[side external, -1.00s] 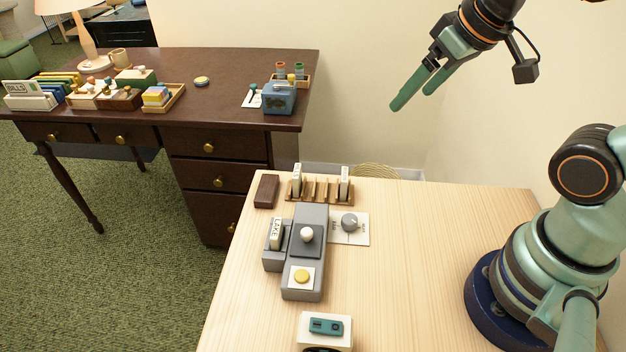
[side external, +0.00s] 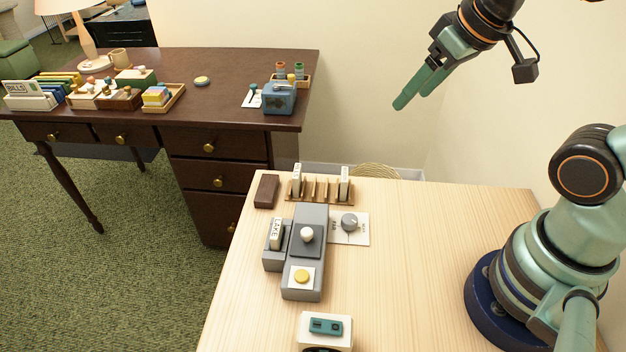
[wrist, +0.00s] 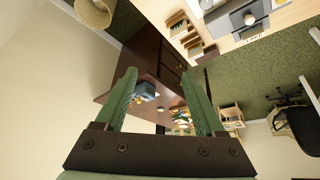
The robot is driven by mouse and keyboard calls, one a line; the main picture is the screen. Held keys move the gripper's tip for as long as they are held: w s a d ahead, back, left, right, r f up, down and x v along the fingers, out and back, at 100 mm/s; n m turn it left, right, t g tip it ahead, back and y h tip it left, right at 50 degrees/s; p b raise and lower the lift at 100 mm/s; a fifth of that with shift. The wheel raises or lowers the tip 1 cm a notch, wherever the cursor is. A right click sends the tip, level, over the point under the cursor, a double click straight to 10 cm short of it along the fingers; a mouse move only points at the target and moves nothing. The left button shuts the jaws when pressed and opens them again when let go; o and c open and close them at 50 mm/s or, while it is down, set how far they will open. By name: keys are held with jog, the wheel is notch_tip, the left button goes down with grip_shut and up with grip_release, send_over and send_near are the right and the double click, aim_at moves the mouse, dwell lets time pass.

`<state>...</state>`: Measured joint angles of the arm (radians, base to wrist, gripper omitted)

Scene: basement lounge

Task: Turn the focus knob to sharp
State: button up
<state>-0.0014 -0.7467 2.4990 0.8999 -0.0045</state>
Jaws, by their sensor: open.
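The grey focus knob (side external: 349,222) sits on a white labelled plate (side external: 361,238) at the right side of a grey slide viewer (side external: 291,289) on the light wood table. The writing on the plate is too small to read. The viewer has a white round knob (side external: 307,234), a yellow button (side external: 302,276) and a slide marked LAKE (side external: 277,233) at its left. My gripper (side external: 402,100) is raised high above the table's back edge, well away from the knob. In the wrist view my gripper (wrist: 161,92) has its fingers apart with nothing between them.
A slide rack (side external: 321,190) and a dark brown block (side external: 266,191) stand behind the viewer. A small device with a teal top (side external: 326,327) is at the front. A dark desk (side external: 225,62) with boxes stands at back left.

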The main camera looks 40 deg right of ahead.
jog(key=w+a+f+n+g, duration=0.2)
jog(key=a+f+n+g, duration=0.1)
jog(key=a+f+n, duration=0.35)
jog(key=n+g, duration=0.2)
jog(key=n, duration=0.5)
send_near(350, 219)
jog(key=shift+m, duration=0.25)
jog(key=f, duration=0.8)
jog(key=shift+w+f, duration=0.2)
jog(key=shift+f, duration=0.05)
grip_shut()
